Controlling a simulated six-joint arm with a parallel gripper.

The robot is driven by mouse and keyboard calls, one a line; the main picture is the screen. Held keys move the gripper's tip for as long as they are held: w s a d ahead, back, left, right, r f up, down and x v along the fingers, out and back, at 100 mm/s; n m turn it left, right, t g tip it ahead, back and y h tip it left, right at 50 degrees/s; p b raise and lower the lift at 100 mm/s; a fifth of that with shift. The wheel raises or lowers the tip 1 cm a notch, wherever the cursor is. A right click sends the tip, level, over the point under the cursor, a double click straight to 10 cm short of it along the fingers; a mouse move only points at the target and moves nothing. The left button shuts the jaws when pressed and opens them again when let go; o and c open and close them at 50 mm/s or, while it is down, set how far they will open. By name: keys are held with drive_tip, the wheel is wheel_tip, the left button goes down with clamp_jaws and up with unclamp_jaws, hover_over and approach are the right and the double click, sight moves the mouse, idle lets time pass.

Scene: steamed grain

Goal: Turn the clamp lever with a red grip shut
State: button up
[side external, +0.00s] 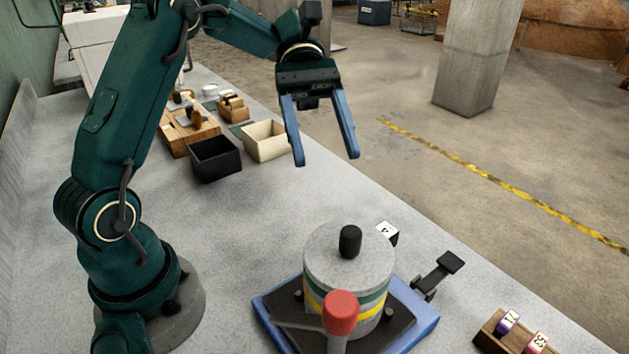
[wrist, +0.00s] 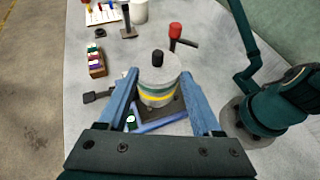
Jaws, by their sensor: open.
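The clamp lever is dark, with a red grip (side external: 341,312) standing up in front of a pale drum (side external: 345,262) in the side view. In the wrist view the red grip (wrist: 175,30) shows beyond the drum, a little right of its black knob (wrist: 158,58). The drum has green and yellow bands and stands on a blue base (side external: 268,309) with a dark plate. The lever's pivot is hard to make out. My gripper (side external: 327,160) is open and empty, well above and behind the drum; its blue fingers (wrist: 159,73) flank the drum in the wrist view without touching it.
A black paddle-shaped lever (side external: 440,272) sticks out right of the base. A wooden rack (side external: 491,331) with coloured tags stands at lower right. Black (side external: 215,158) and cream (side external: 265,140) bins and a wooden tray (side external: 180,140) lie further back. The bench is bare between bins and drum.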

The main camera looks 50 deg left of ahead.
sight(349, 225)
drive_tip(key=shift+h, duration=0.4)
drive_tip(key=x, duration=1.1)
drive_tip(key=shift+d+f, duration=0.2)
drive_tip(key=shift+f, duration=0.35)
wheel_tip(349, 225, up, 9)
drive_tip(key=shift+w+a, duration=0.1)
drive_tip(key=shift+a, duration=0.05)
drive_tip(key=w+a+f+n+t, duration=0.3)
drive_tip(key=a+n+t, duration=0.1)
drive_tip(key=a, duration=0.3)
drive_tip(key=w+a+f+n+t+y, duration=0.1)
drive_tip(key=w+a+f+n+t, duration=0.3)
drive_tip(key=a, duration=0.3)
drive_tip(key=w+a+f+n+t+y, duration=0.1)
drive_tip(key=w+a+f+n+t, duration=0.2)
drive_tip(key=a, duration=0.4)
drive_tip(key=shift+w+f+n+t, duration=0.35)
drive_tip(key=shift+f+n+t, duration=0.25)
drive_tip(key=shift+n+t, duration=0.65)
